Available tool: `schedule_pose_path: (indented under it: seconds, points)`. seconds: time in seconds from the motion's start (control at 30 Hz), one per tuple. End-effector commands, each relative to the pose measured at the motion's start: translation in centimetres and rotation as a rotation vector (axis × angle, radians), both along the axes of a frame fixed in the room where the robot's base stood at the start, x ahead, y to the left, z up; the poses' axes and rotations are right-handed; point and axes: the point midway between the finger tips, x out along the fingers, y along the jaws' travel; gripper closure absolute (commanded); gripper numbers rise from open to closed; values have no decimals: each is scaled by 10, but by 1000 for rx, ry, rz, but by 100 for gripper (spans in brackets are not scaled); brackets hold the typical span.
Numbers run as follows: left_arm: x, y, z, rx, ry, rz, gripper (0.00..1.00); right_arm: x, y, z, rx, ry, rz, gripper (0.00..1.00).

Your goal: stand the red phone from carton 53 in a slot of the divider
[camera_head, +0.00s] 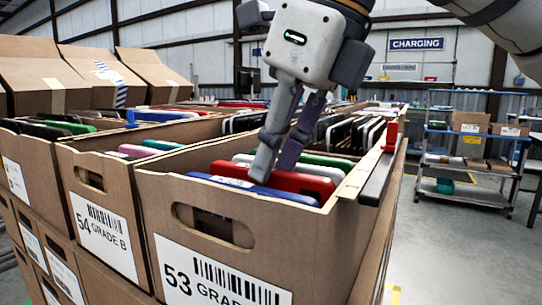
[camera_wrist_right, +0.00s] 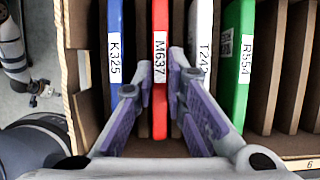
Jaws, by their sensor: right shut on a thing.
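The red phone (camera_head: 303,182) stands in carton 53 (camera_head: 310,245), between a blue phone (camera_head: 265,190) and a white phone (camera_head: 305,168). In the right wrist view the red phone (camera_wrist_right: 160,55) bears the label M637. My right gripper (camera_head: 270,165) reaches down into the carton from above. In the wrist view its fingers (camera_wrist_right: 156,85) are on either side of the red phone and shut on it. The phone's lower part is hidden. Upright brown divider panels (camera_wrist_right: 288,70) with gaps between them show at the wrist view's right. My left gripper is not in view.
A green phone (camera_wrist_right: 237,50), labelled R554, stands beside the white one (camera_wrist_right: 200,45). Carton 54 (camera_head: 105,215) adjoins on the left. A dark bar with a red upright piece (camera_head: 390,135) lies along carton 53's right edge. A shelf cart (camera_head: 470,165) stands farther right.

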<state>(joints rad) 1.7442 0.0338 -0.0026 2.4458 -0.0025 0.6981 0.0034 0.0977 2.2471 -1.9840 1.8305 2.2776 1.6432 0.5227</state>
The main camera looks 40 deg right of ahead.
Motion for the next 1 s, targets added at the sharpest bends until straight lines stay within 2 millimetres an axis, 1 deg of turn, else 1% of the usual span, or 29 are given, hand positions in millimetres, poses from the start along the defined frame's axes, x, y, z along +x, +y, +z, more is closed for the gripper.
schedule_pose_path:
  seconds: [0.1, 0.23, 0.27, 0.3, 0.33, 0.37, 0.77, 0.87, 0.93, 1.0]
  points:
    - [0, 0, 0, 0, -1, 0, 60, 0, 0, 1, 0, -2, 0, 100]
    - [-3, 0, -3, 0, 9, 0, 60, 1, 0, -4, 0, 1, 0, 100]
    - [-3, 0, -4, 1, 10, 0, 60, 0, 0, -4, -1, 2, 0, 86]
    - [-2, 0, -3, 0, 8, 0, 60, 0, 0, -3, 0, 1, 0, 76]
    - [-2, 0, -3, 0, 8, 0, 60, 0, 0, -3, -1, 1, 0, 70]
    - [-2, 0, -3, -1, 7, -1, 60, 0, 0, -3, -1, 0, 0, 68]
    - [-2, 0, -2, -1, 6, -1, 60, 0, 0, -2, -1, 0, 0, 68]
    - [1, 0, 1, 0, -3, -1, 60, -1, 0, -1, -2, -4, 0, 68]
    - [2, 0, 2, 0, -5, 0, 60, -3, -1, 7, 0, -4, -1, 68]
    - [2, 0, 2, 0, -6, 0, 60, -8, -3, 20, 0, -4, -2, 68]
